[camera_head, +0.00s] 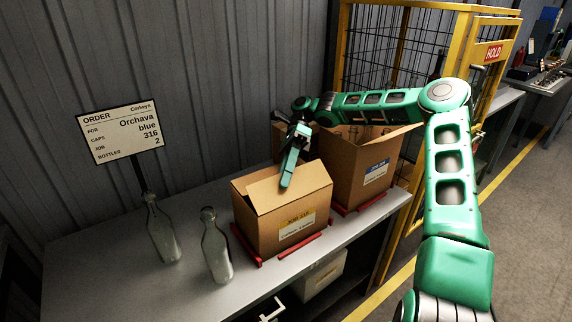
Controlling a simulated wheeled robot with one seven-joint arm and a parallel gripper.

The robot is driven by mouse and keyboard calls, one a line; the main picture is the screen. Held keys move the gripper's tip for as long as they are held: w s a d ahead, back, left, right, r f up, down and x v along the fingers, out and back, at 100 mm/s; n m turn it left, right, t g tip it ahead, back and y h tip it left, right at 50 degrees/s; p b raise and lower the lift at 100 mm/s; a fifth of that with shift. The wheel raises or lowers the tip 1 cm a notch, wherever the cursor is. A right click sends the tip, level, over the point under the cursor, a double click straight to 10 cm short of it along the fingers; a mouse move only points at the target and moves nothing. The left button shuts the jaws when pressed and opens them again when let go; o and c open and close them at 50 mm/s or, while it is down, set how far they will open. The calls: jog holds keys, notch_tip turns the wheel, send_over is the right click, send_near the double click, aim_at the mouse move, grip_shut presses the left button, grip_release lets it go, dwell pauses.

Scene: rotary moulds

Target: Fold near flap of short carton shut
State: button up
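The short carton (265,232) is a brown box with a yellow job label on its front, upright on the bench. Its top panels (257,190) look folded over or nearly level; I cannot tell whether the near flap lies flat. My gripper (287,183) reaches down from behind, its green fingers at the middle of the carton's top. It looks to touch the top or hover just above it. The fingers overlap in this view, so their opening is not clear, and no held thing shows. The carton's far side is partly hidden by the gripper.
A taller open carton (345,172) with a blue label stands close behind to the right, with flaps spread. Two clear bottles (215,250) (162,235) and an order sign (120,131) stand to the left. Red strips (312,244) edge the carton. A yellow cage (400,40) is behind.

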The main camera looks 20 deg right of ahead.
jog(key=v, duration=0.8)
jog(key=shift+w+d+r, duration=0.1)
jog(key=shift+w+r, duration=0.05)
jog(key=shift+w, duration=0.2)
jog(key=shift+c, duration=0.3)
